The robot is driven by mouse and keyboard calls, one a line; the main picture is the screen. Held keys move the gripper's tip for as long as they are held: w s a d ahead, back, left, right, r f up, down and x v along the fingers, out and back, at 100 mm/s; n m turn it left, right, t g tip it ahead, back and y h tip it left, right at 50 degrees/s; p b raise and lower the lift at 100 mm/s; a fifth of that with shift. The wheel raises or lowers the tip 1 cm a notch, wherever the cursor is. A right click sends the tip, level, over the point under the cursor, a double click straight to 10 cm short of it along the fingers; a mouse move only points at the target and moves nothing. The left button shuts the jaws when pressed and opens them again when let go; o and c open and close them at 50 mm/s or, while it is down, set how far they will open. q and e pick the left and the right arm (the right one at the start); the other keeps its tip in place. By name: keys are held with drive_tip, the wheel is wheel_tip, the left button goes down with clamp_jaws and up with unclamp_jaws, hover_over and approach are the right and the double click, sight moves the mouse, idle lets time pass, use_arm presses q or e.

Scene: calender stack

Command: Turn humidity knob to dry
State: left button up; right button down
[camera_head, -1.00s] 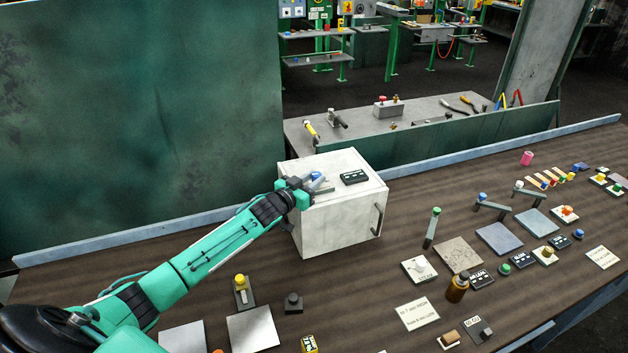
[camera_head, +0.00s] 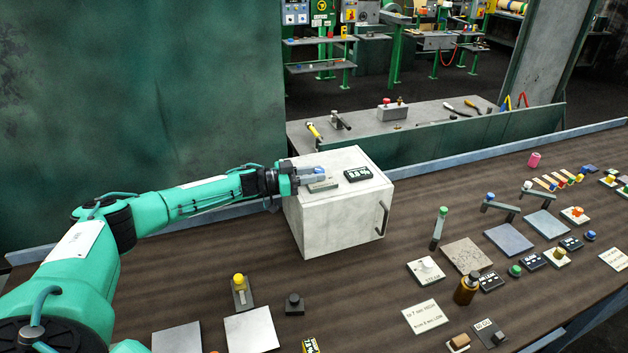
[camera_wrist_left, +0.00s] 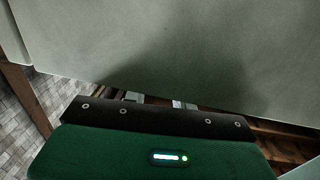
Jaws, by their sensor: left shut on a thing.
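A white box-shaped cabinet (camera_head: 335,222) with a dark handle on its right face stands on the bench. On its top, towards the left, is a flat grey base plate (camera_head: 323,186) with the blue-grey humidity knob (camera_head: 318,173) on it. My left gripper (camera_head: 308,174) reaches in from the left, low over the cabinet top, and is shut on the knob. The fingers partly hide the knob, so its pointer cannot be read. In the left wrist view a pale surface fills most of the picture and the knob does not show clearly. My right gripper is not in view.
A black label plate (camera_head: 357,174) with white marks lies on the cabinet top, right of the knob. Several knobs, plates and switches cover the bench to the right, with a brown bottle (camera_head: 466,289). A yellow-topped lever (camera_head: 240,287) stands in front. A green panel rises behind.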

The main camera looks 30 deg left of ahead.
use_arm(q)
drive_tip(key=shift+w+a+f+m+g+h+b, duration=0.1)
drive_tip(key=shift+w+m+g+h+b, duration=0.05)
drive_tip(key=shift+m+g+h+b, duration=0.75)
drive_tip(key=shift+m+g+b, duration=0.15)
drive_tip(key=shift+g, duration=0.15)
drive_tip(key=shift+r, duration=0.2)
drive_tip(key=o, duration=1)
drive_tip(key=b+v, duration=0.4)
drive_tip(key=v, duration=0.9)
drive_tip(key=shift+a+b, duration=0.4)
